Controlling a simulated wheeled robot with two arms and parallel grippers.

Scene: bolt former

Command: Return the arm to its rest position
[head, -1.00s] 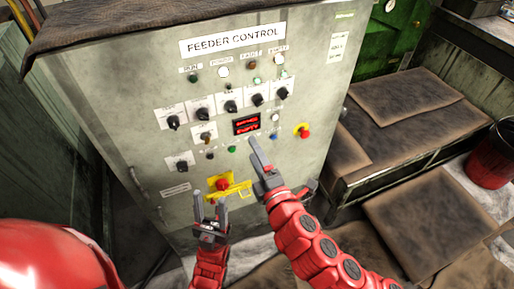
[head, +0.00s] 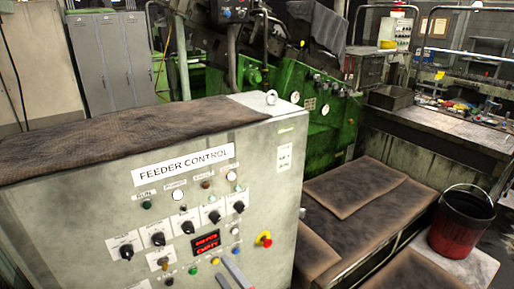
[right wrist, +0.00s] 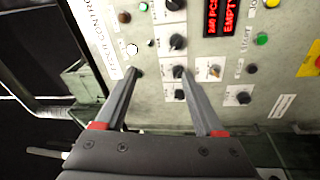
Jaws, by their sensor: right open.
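My right gripper (head: 231,272) shows only as grey fingers at the bottom edge of the head view, in front of the feeder control cabinet (head: 265,185). In the right wrist view my right gripper (right wrist: 158,73) has its two fingers spread apart with nothing between them. The fingers point at the panel, with black knobs (right wrist: 178,72) beyond and between the tips. I cannot tell whether a fingertip touches the panel. The rest of the right arm is below the head view. My left gripper is out of view.
A red digital display (head: 206,243) and a red emergency button (head: 264,239) are on the panel. A dark cloth (head: 120,132) covers the cabinet top. Padded benches (head: 345,205) and a red bucket (head: 461,225) stand to the right. A green machine (head: 325,125) stands behind.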

